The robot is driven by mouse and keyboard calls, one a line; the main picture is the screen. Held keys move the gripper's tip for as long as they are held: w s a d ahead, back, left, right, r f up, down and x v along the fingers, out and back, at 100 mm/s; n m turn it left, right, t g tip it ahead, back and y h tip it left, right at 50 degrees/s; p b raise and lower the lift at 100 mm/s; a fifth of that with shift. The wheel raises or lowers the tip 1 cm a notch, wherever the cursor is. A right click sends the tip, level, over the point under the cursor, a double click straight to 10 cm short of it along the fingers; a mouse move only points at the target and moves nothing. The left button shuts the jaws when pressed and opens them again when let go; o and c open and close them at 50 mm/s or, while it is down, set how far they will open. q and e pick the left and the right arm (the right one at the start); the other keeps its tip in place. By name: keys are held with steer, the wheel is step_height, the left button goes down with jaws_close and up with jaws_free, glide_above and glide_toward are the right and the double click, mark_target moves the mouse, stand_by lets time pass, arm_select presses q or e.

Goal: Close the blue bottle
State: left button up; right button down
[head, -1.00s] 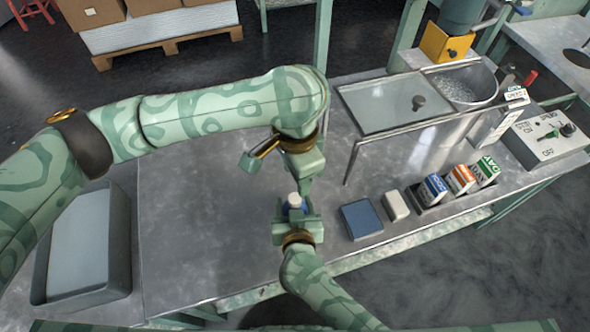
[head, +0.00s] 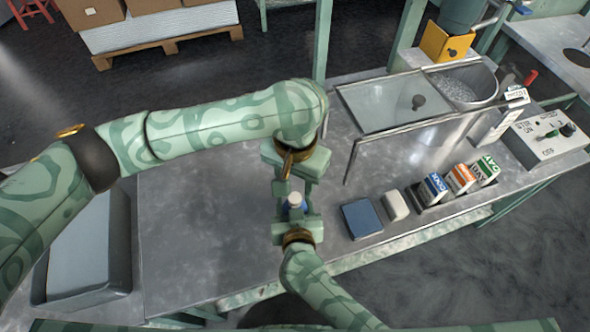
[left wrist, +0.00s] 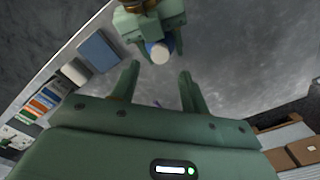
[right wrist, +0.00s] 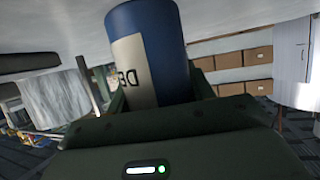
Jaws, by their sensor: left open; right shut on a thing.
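The blue bottle (head: 296,208) is upright between the fingers of my right gripper (head: 297,214), which is shut on it. In the right wrist view the bottle (right wrist: 153,50) is a blue cylinder with a cream label bearing dark letters. A white round top, apparently the cap (head: 295,198), shows on it; it also shows in the left wrist view (left wrist: 161,53). I cannot tell how tightly it sits. My left gripper (head: 293,185) is open just beyond and above the bottle. In the left wrist view its fingers (left wrist: 160,80) are apart and empty, with the white top beyond them.
A blue box (head: 362,219) and a pale block (head: 396,205) lie right of the grippers. Several small cartons (head: 461,179) stand in a holder further right. A glass-topped basin (head: 400,98) is behind. A grey tray (head: 83,250) is at left; the bench (head: 200,220) between is clear.

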mark_target(295, 198)
arm_select(q)
step_height(295, 198, down, 6)
steer(key=shift+r, duration=0.15)
stand_by(0.3)
jaws_close()
steer(key=m, duration=0.3)
steer(key=shift+o, duration=0.2)
jaws_free()
